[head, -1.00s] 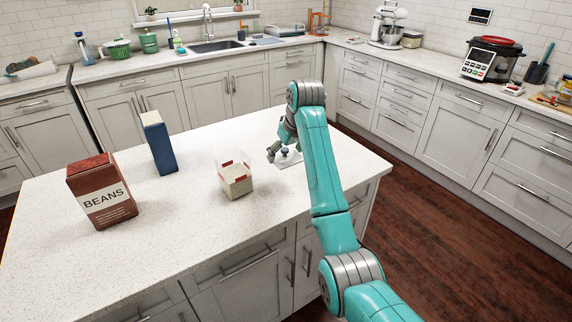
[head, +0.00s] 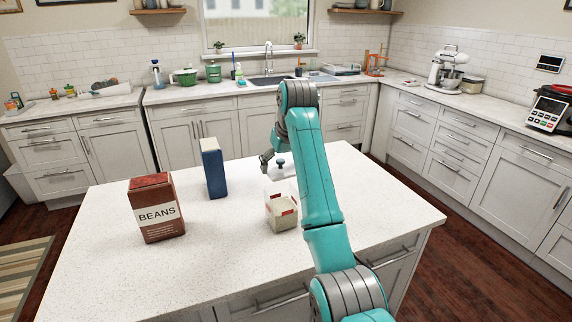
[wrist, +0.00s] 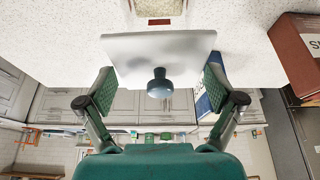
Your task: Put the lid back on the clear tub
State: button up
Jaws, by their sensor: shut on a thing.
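The clear tub (head: 281,214) stands on the white island counter, with pale contents and red marks on its sides. My gripper (wrist: 158,88) is shut on the lid, with one finger at each side edge. In the head view the lid (head: 286,173) appears just above and behind the tub, apart from its rim as far as I can tell. My gripper (head: 268,160) is partly hidden by my arm there. Part of the tub (wrist: 158,9) shows beyond the lid in the wrist view.
A brown BEANS box (head: 156,208) and a blue box (head: 213,167) stand left of the tub on the island counter (head: 230,255). The counter's front left is clear. Back counters with a sink (head: 270,80) and appliances lie farther off.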

jog(key=shift+f, duration=2.9)
jog(key=shift+f, duration=0.15)
jog(key=o, duration=0.7)
jog(key=shift+o, duration=0.2)
jog(key=shift+r, duration=3.5)
grip_shut()
